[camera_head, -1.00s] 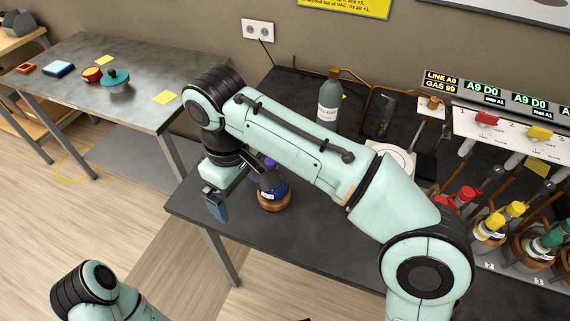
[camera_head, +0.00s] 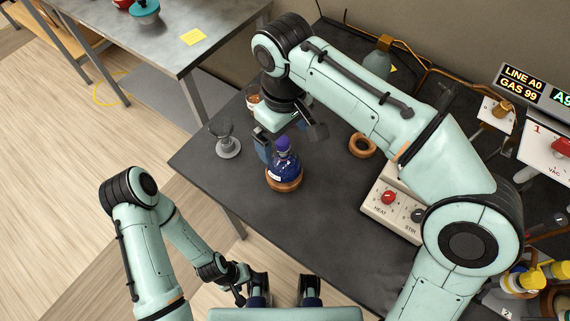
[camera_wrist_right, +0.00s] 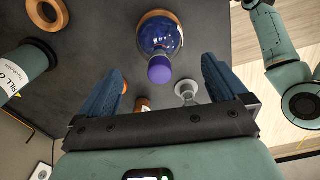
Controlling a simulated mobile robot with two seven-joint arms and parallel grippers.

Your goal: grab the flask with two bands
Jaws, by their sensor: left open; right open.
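A dark blue round flask (camera_head: 284,170) with a purple cap sits upright in a cork ring on the black bench. It also shows at the top middle of the right wrist view (camera_wrist_right: 160,36). I cannot make out bands on it. My right gripper (camera_head: 290,140) is open and empty, by the flask's cap on its far side. In the right wrist view its blue fingers (camera_wrist_right: 163,78) stand apart, with the cap between them in the picture.
A grey-based glass piece (camera_head: 227,141) stands left of the flask. An empty cork ring (camera_head: 362,145) and a heat-and-stir plate (camera_head: 378,210) lie to the right. A green bottle (camera_head: 378,62) stands behind my right arm. Bench front is clear.

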